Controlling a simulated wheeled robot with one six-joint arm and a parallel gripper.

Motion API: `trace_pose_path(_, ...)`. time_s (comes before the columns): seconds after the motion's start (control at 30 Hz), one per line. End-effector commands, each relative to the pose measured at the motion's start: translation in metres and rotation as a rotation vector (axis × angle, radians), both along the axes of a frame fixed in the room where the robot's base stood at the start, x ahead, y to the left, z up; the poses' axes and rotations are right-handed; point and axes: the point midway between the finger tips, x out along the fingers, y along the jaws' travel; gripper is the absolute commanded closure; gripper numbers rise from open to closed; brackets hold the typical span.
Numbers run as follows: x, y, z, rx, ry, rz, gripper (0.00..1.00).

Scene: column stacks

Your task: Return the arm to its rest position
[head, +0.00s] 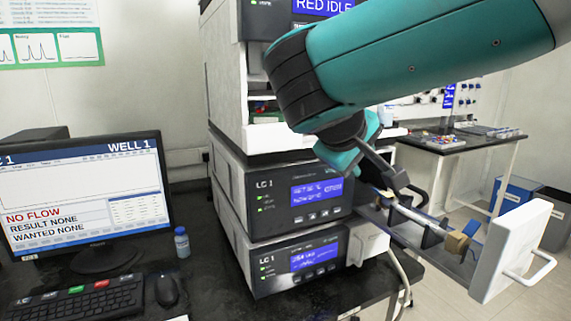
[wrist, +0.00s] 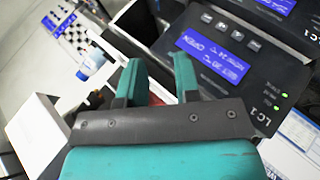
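My gripper (wrist: 158,78) shows in the wrist view with its two teal fingers apart and nothing clearly held between them. In the head view my teal arm reaches in from the upper right, and its end (head: 384,178) is over the inner end of the pulled-out drawer (head: 432,246).
The drawer's white front panel (head: 512,250) with its handle juts out right of the instrument stack (head: 283,200). A monitor (head: 85,200) reading NO FLOW, a keyboard (head: 75,300) and a small blue bottle (head: 182,242) stand left. A side table (head: 460,142) is behind.

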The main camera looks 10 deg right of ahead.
Motion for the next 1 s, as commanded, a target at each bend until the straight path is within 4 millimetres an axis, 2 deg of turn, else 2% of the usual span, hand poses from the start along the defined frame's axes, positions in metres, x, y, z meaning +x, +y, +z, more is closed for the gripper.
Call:
trace_pose_path(0.17, -0.01, -0.004, -0.014, 0.12, 0.065, 0.059, 0.7)
trace_pose_path(0.27, -0.032, -0.002, -0.032, 0.26, 0.152, 0.116, 0.7)
trace_pose_path(0.37, -0.07, 0.008, -0.05, 0.422, 0.259, 0.169, 0.7)
trace_pose_path(0.5, -0.137, 0.027, -0.065, 0.635, 0.417, 0.226, 0.7)
trace_pose_path(0.6, -0.181, 0.041, -0.069, 0.757, 0.514, 0.255, 0.7)
trace_pose_path(0.7, -0.214, 0.052, -0.068, 0.839, 0.585, 0.276, 0.7)
trace_pose_path(0.83, -0.236, 0.059, -0.067, 0.891, 0.633, 0.291, 0.7)
trace_pose_path(1.0, -0.24, 0.061, -0.068, 0.902, 0.644, 0.295, 0.7)
